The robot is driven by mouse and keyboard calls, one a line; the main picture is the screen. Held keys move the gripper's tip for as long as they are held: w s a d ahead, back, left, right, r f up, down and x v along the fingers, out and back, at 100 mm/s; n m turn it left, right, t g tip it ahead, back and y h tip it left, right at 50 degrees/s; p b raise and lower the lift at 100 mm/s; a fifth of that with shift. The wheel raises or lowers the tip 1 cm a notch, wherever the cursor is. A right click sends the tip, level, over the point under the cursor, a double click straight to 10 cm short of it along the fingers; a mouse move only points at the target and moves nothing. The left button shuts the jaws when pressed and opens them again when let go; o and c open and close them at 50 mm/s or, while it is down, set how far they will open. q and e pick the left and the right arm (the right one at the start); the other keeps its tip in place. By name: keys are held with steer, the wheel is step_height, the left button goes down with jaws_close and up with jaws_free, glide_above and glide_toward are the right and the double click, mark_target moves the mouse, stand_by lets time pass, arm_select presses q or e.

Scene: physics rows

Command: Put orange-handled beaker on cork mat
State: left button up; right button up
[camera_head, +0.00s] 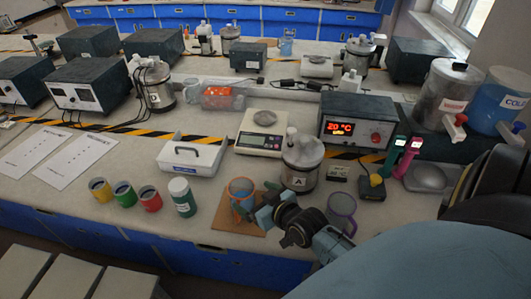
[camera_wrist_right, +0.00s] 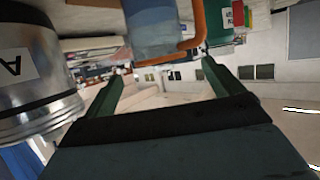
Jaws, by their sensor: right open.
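The orange-handled beaker (camera_head: 241,190) stands upright on the cork mat (camera_head: 226,223) near the front of the bench, its lower part partly hidden by my gripper. My right gripper (camera_head: 257,211) is at the beaker's right side. In the right wrist view, the jaws (camera_wrist_right: 166,72) are apart with nothing between them. The beaker (camera_wrist_right: 150,30) and its orange handle show just beyond the fingertips there. My left gripper is not in view.
A lidded metal pot (camera_head: 300,166) labelled A stands behind my gripper. A purple-handled beaker (camera_head: 342,208) is to the right. A white-lidded green jar (camera_head: 183,197) and red, green and yellow cups stand left of the mat. A scale (camera_head: 260,135) is behind.

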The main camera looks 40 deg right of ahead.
steer(key=shift+v, duration=2.4)
